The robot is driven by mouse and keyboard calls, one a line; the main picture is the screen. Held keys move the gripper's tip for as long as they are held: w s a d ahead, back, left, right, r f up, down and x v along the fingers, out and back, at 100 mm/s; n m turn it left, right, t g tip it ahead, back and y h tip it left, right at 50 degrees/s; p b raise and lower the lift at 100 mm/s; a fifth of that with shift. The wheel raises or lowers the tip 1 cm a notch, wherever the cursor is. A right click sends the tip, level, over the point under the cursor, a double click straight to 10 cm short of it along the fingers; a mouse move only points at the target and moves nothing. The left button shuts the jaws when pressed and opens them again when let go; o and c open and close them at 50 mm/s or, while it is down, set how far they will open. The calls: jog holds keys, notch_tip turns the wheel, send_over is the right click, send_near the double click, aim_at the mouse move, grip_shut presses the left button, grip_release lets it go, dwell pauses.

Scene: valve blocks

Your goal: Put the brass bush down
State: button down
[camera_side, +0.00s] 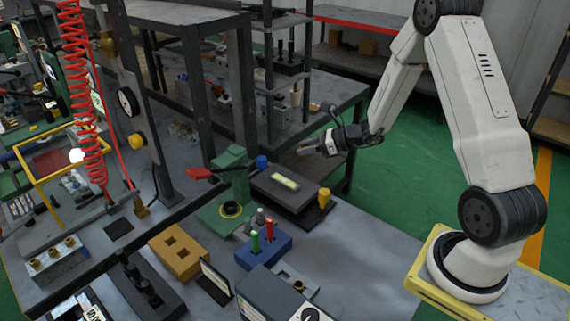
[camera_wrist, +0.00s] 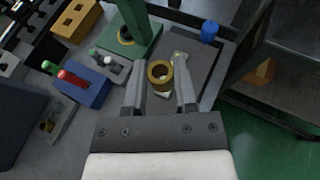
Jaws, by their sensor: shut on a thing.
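The brass bush (camera_wrist: 160,74) is a yellow ring with a dark hole, seen from above in the wrist view. My gripper (camera_wrist: 160,75) has one finger on each side of it and is shut on it. In the wrist view the dark plate (camera_wrist: 205,75) lies below the bush. A pale piece on it is partly hidden behind the bush and fingers.
A green press (camera_side: 232,180) with a red handle (camera_side: 200,173) stands left of the block. A blue cylinder (camera_side: 262,162) and a yellow knob (camera_side: 324,197) flank the block. A blue holder (camera_side: 262,250) has red and green pegs. The front right bench is clear.

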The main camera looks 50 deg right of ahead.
jog(key=w+d+f, duration=0.1)
jog(key=w+f, duration=0.2)
jog(key=w, duration=0.3)
send_over(284, 171)
jog(key=s, duration=0.1)
notch_tip(284, 171, down, 4)
jog(key=shift+a+r, duration=0.1)
jog(key=shift+a, duration=0.05)
jog(key=shift+w+f, duration=0.25)
jog(key=shift+f, duration=0.2)
jog(key=shift+w+f, duration=0.3)
jog(key=shift+f, duration=0.15)
jog(key=shift+d+f, duration=0.2)
jog(key=shift+f, duration=1.15)
jog(key=shift+f, duration=0.15)
jog(key=shift+c, duration=2)
grip_release()
